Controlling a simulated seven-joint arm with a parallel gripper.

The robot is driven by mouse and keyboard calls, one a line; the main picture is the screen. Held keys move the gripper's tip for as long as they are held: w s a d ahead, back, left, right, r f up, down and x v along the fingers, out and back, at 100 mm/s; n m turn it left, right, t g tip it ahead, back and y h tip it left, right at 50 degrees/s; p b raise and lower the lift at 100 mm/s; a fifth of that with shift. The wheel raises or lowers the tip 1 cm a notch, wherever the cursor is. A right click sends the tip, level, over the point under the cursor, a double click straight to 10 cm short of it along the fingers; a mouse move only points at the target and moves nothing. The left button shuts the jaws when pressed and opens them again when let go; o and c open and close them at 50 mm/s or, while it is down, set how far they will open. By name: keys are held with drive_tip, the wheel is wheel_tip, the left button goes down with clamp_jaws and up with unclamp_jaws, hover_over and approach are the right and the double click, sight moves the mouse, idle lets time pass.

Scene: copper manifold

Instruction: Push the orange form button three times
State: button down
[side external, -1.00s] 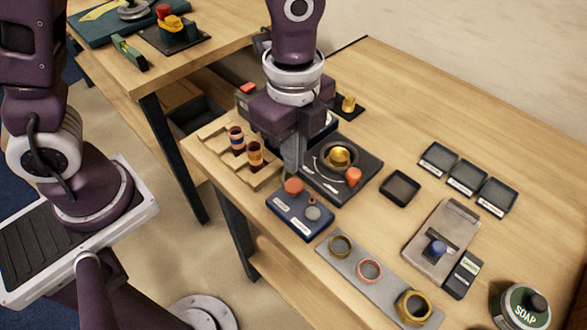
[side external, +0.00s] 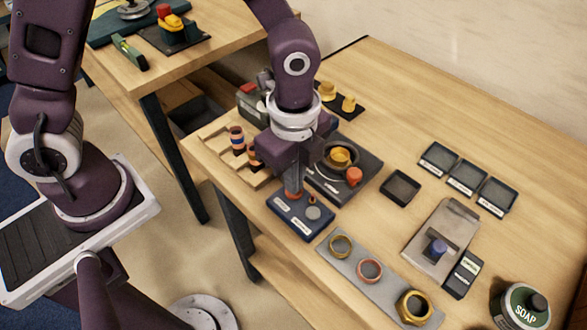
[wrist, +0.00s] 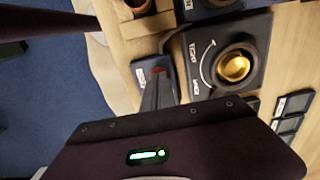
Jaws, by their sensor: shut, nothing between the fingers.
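The orange button (side external: 291,195) is on a small dark blue box (side external: 305,222) with white labels, near the front edge of the table. A grey round knob (side external: 313,212) and a small orange part sit beside it on the same box. My gripper (side external: 292,188) is shut and empty, pointing down with its fingertips right over the button and covering most of it. I cannot tell whether they touch or press it. In the wrist view the shut fingers (wrist: 157,78) reach over the blue box (wrist: 139,73), with a bit of orange at their tips.
A black dial device (side external: 361,189) with a brass piece and an orange knob (side external: 354,176) stands close behind. A wooden rack (side external: 219,137) is on the left. A grey plate with rings (side external: 352,268) lies in front right. Black trays (side external: 400,187) lie further right.

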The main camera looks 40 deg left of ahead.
drive_tip(key=shift+s+f, duration=0.1)
drive_tip(key=shift+f, duration=0.05)
wheel_tip(320, 180, up, 14)
idle(0.4)
idle(0.3)
drive_tip(key=s+a+r+n+t, duration=0.2)
drive_tip(key=s+a+n, duration=0.4)
drive_tip(key=n, duration=0.3)
drive_tip(key=s+a+r+n+t, duration=0.3)
drive_tip(key=s+a+n, duration=0.2)
drive_tip(key=a+n, duration=0.3)
drive_tip(key=shift+s+a+r+n+t, duration=0.15)
drive_tip(key=shift+s+a+n+t, duration=0.15)
drive_tip(key=shift+s+n, duration=0.15)
drive_tip(key=shift+w+d, duration=0.1)
idle(0.4)
